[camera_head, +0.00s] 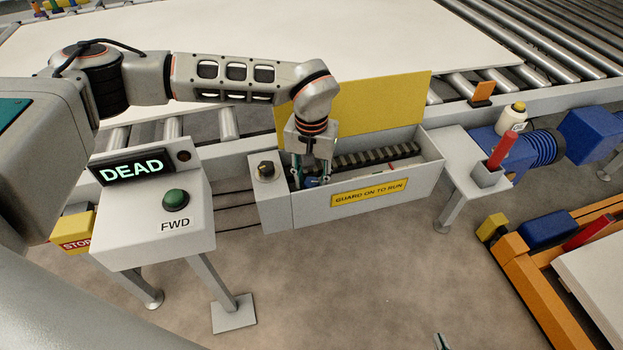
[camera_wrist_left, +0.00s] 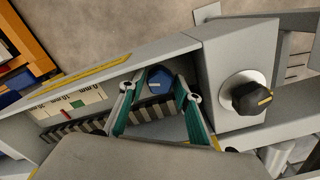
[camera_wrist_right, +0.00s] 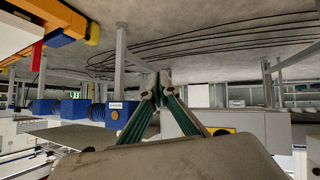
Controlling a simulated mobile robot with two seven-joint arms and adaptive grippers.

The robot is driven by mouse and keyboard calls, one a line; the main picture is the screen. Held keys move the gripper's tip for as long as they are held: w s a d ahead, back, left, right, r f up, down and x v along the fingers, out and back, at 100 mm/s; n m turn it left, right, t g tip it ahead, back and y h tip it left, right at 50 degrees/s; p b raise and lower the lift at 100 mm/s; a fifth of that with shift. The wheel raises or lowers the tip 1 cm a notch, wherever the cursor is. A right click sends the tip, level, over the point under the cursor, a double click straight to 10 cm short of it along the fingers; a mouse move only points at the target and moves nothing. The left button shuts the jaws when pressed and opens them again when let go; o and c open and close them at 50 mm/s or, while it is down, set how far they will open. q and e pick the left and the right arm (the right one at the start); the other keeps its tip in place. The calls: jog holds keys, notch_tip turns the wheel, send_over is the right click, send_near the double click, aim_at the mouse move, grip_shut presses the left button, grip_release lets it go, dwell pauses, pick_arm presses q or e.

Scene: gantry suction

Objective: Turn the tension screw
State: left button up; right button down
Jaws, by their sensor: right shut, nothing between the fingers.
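The guard box (camera_head: 370,204), labelled GUARD ON TO RUN, stands open with its yellow lid (camera_head: 385,103) raised behind it. The blue screw head (camera_wrist_left: 159,78) is inside near the box's left end; it also shows small in the head view (camera_head: 312,182). My left gripper (camera_head: 312,177) reaches down into the box, its fingers apart on either side of the screw head. I cannot tell whether they touch it. A white scale (camera_wrist_left: 78,106) with green and red marks lies inside the box. My right gripper (camera_wrist_right: 157,92) is shut and empty, away from the box.
A black knob (camera_wrist_left: 252,97) sits beside the screw. The control stand (camera_head: 150,229) has a DEAD display (camera_head: 139,167) and a green FWD button (camera_head: 176,200). A red-handled item (camera_head: 502,150) stands in a holder to the right. An orange frame (camera_head: 540,300) stands at lower right.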

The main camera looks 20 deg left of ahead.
pick_arm(q)
jog(key=c, duration=0.5)
